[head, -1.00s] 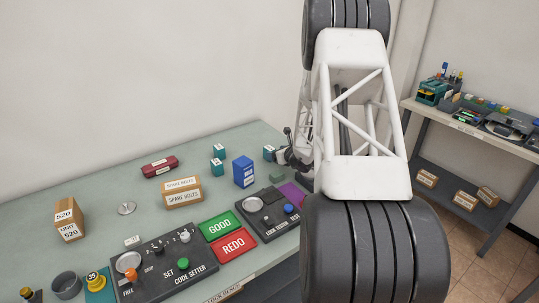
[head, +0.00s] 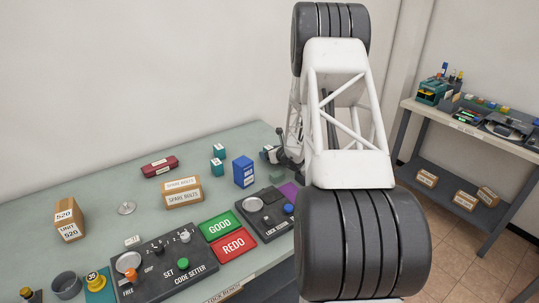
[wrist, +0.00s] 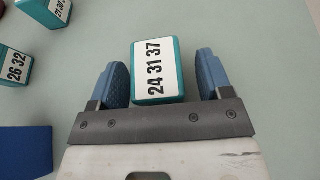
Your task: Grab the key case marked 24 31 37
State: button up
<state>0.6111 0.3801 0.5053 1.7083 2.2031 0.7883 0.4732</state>
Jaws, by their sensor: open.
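The key case marked 24 31 37 (wrist: 155,72) is a teal block with a white label. In the wrist view it lies between the two blue fingers of my gripper (wrist: 162,84), with a small gap on each side. My gripper is open around it. In the head view my gripper (head: 284,156) is at the far right part of the bench, largely hidden by my arm. A teal case there (head: 266,151) shows just left of it; its label is too small to read.
Other teal cases, one marked 26 32 (wrist: 13,65) and one (wrist: 48,12) partly cut off, stand to the left. A blue box (head: 243,171), a lock board (head: 262,212) and a spare bolts box (head: 182,193) stand nearer. The bench beyond the case is clear.

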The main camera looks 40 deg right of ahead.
aim_at(270, 148)
dwell(0.3)
jog(key=c, duration=1.1)
jog(key=shift+r, duration=0.15)
jog(key=shift+r, duration=0.8)
notch_tip(270, 148, up, 2)
jog(key=shift+r, duration=0.1)
jog(key=s+a, duration=0.2)
jog(key=s, duration=0.2)
jog(key=s+a, duration=0.3)
jog(key=s, duration=0.2)
jog(key=s+a+r, duration=0.1)
jog(key=s+a, duration=0.1)
jog(key=s, duration=0.3)
jog(key=shift+a, duration=0.25)
